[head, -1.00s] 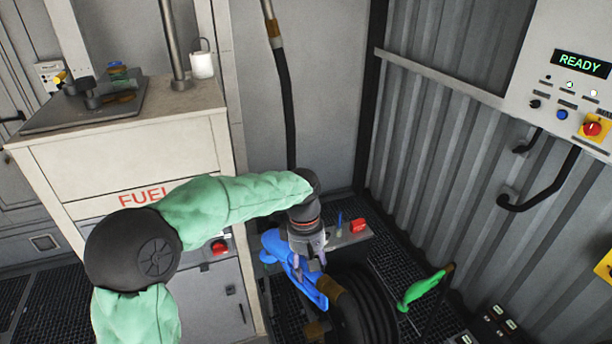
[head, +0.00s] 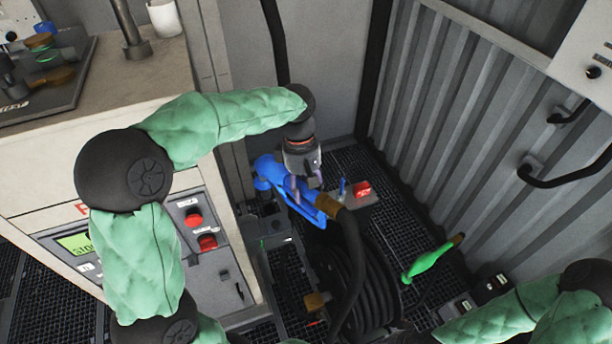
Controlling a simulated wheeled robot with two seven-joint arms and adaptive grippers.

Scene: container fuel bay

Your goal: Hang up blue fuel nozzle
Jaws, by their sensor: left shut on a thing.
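The blue fuel nozzle (head: 273,172) is in the middle of the head view, with its hose running down from its brass-coloured end toward the reel. My left gripper (head: 308,190) comes down over the nozzle and is shut on it. The gripper's fingers partly hide the nozzle's body. The black hose reel (head: 368,287) stands below and to the right. My right arm shows at the bottom right, but its gripper is outside the picture.
The fuel cabinet (head: 130,190) with red buttons (head: 207,241) stands left of the nozzle. A green nozzle (head: 428,262) is to the right of the reel. A red object (head: 362,189) sits behind the blue nozzle. A corrugated wall (head: 465,120) with black handles bounds the right.

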